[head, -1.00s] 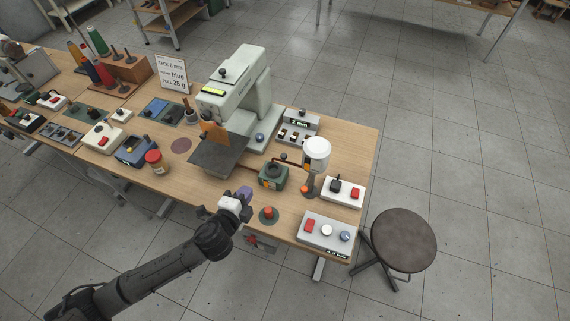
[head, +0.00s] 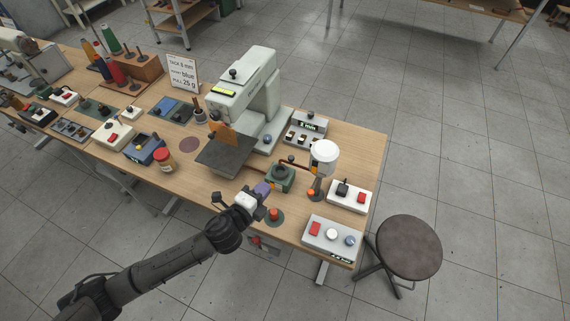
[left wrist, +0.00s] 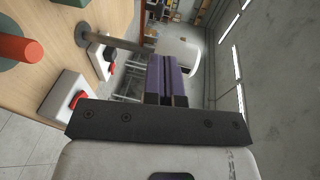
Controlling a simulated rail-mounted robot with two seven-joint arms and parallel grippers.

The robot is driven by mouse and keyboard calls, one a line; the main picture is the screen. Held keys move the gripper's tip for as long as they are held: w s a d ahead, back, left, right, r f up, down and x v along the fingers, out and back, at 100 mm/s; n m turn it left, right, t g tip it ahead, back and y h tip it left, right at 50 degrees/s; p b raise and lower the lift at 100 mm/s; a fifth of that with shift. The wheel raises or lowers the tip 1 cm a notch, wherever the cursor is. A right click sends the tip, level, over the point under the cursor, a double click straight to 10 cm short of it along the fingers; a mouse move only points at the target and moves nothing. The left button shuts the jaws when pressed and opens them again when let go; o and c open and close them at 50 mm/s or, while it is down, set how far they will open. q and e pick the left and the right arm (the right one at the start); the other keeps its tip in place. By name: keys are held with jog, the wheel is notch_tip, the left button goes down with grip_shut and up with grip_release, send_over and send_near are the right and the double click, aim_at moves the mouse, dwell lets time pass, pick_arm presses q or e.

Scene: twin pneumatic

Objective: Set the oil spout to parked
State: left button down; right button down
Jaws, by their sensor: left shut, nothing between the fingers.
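A green pot-like unit (head: 280,179) with a dark round top stands near the front right of the bench. A thin copper-brown arm (head: 291,160) shows just behind it; this looks like the oil spout, but I cannot tell its setting. My left gripper (head: 264,187) has purple fingers and is close to the near left side of the green unit. I cannot tell whether they touch. In the left wrist view the fingers (left wrist: 168,78) are shut together with nothing between them. The green unit is not clearly seen there. My right gripper is not in view.
A red-orange knob on a green disc (head: 275,215) sits just below the left gripper. A white cup-shaped head on a stem (head: 324,151) stands right of the green unit. Two white switch boxes (head: 349,196) (head: 332,235) line the right edge. The sewing machine (head: 243,95) stands behind.

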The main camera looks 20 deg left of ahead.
aim_at(289, 159)
pick_arm(q)
jog(key=b+x, duration=0.1)
jog(key=x, duration=1.1)
jog(key=shift+w+a, duration=0.1)
jog(key=shift+a, duration=0.05)
